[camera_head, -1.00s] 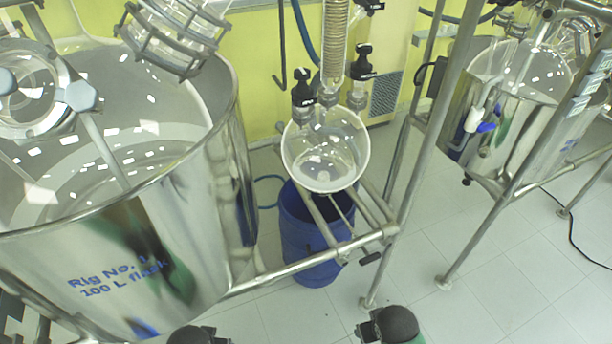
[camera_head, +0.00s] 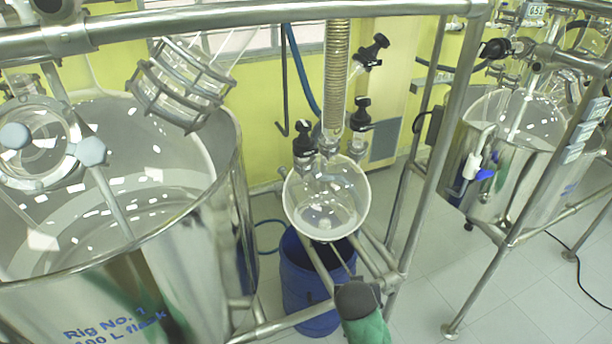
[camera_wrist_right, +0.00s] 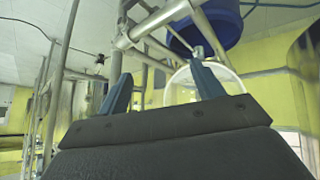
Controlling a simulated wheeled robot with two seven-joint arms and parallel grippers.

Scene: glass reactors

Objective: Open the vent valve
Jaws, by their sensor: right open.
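Three black-handled valves show around the round glass flask (camera_head: 327,200) in the head view. One valve (camera_head: 304,142) stands at the flask's left neck. Another valve (camera_head: 360,116) stands at its right neck, and an upper valve (camera_head: 374,50) sits beside the coiled condenser (camera_head: 336,75). I cannot tell which is the vent valve. My right gripper (camera_wrist_right: 162,70) is open in the right wrist view, with its two blue fingers apart and nothing visible between them. The flask's pale outline (camera_wrist_right: 236,84) shows behind the right finger there. My left gripper is not in view.
A metal frame rail (camera_head: 240,14) crosses the top of the head view. A large steel vessel (camera_head: 200,250) stands at left, and another rig (camera_head: 510,150) stands at right. A blue drum (camera_head: 300,275) sits below the flask. Open floor (camera_head: 480,270) lies at right.

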